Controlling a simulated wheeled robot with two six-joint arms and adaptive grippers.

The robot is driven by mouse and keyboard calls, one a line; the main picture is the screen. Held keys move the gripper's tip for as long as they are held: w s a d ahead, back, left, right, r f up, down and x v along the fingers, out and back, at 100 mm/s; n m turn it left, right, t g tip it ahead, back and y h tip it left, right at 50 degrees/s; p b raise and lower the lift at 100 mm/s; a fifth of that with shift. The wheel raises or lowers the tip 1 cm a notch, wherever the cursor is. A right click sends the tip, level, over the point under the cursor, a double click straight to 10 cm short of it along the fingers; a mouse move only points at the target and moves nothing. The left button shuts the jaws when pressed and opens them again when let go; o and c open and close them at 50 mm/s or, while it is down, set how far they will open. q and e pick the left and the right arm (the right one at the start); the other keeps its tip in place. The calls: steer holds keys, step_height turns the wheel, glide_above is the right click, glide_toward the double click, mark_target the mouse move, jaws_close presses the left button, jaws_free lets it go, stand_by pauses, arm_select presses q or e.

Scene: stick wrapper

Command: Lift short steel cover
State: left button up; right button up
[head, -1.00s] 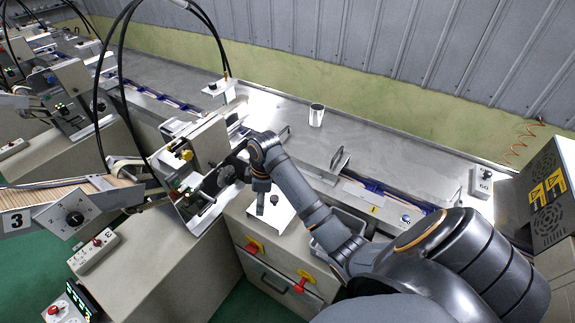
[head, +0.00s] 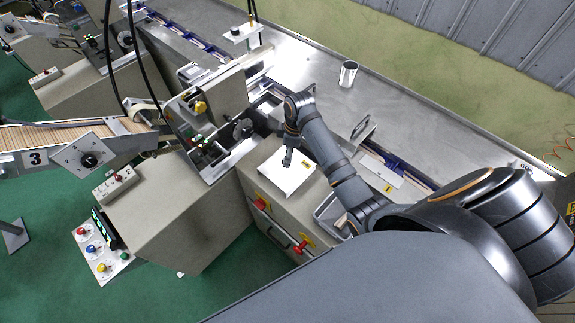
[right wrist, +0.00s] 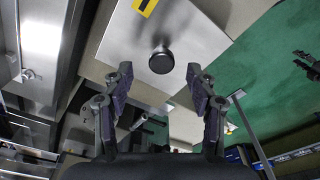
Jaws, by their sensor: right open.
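The short steel cover (head: 283,180) is a pale, flat square plate on top of the cream cabinet, left of my right forearm. It also shows in the right wrist view (right wrist: 195,42), with a round black knob (right wrist: 161,61) and a yellow label. My right gripper (head: 287,160) is over the cover. In the right wrist view its fingers (right wrist: 160,75) are apart, one on each side of the knob in the picture, with nothing held between them. The height of the fingertips above the knob is hard to tell.
A steel cup (head: 348,74) stands on the metal table behind. The wrapping machine (head: 215,115) with knobs is left of the cover. The cabinet front has red knobs (head: 299,249). A grey tray (head: 328,210) lies beside my forearm.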

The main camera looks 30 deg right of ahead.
steer(key=f+p, duration=0.1)
steer(key=f, duration=0.2)
steer(key=shift+w+a+f+p, duration=0.1)
steer(key=shift+a+f+p, duration=0.25)
steer(key=shift+a+p, duration=0.05)
steer(key=shift+w+f, duration=0.1)
steer(key=shift+f, duration=0.35)
jaws_close()
steer(key=shift+r, duration=0.1)
